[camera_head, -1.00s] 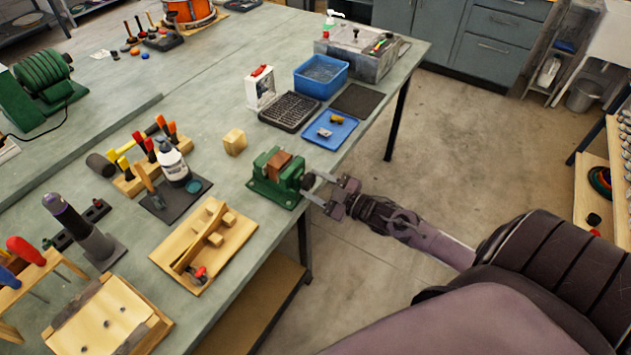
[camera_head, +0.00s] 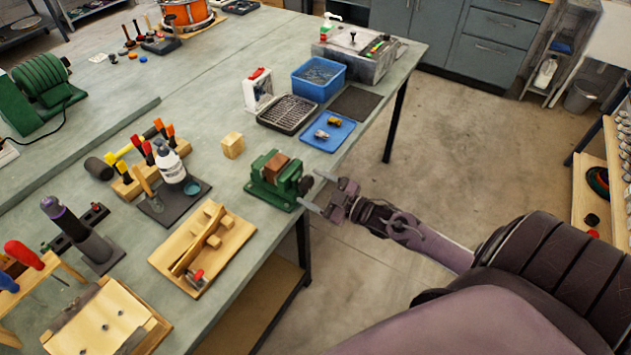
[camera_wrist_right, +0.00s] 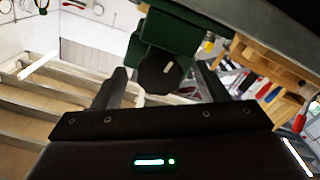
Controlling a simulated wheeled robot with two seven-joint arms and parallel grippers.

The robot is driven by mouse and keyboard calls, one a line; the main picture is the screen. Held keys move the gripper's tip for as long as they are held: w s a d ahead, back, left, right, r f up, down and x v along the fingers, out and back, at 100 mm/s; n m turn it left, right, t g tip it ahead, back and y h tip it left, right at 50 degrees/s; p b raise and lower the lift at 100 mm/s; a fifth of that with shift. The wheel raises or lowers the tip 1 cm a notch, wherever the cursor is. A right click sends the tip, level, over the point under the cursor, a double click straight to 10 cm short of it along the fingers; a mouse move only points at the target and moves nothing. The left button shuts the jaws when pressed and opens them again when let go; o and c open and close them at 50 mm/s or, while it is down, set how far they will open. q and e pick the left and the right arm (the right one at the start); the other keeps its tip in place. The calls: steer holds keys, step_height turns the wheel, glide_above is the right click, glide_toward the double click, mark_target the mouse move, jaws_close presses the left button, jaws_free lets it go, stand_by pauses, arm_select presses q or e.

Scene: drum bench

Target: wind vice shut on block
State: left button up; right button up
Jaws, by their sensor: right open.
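The green vice (camera_head: 268,190) stands at the bench's right edge. A brown block (camera_head: 276,167) sits between its jaws; I cannot tell whether they press on it. The vice's dark round handle end (camera_head: 305,185) faces right, towards my right gripper (camera_head: 311,189). My right gripper is open, with its fingers either side of the handle's end and nothing clearly held. In the right wrist view the dark handle (camera_wrist_right: 157,74) shows between the open fingers (camera_wrist_right: 162,84), with the green vice (camera_wrist_right: 165,35) behind it. My left gripper is not in view.
A pale wooden block (camera_head: 232,147) stands behind the vice. A blue tray (camera_head: 340,137) and a black grille (camera_head: 288,114) lie farther back. A wooden jig board (camera_head: 225,240) lies in front. Open floor (camera_head: 390,260) is right of the bench.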

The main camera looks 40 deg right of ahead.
steer(key=b+v, duration=0.1)
steer(key=v, duration=0.7)
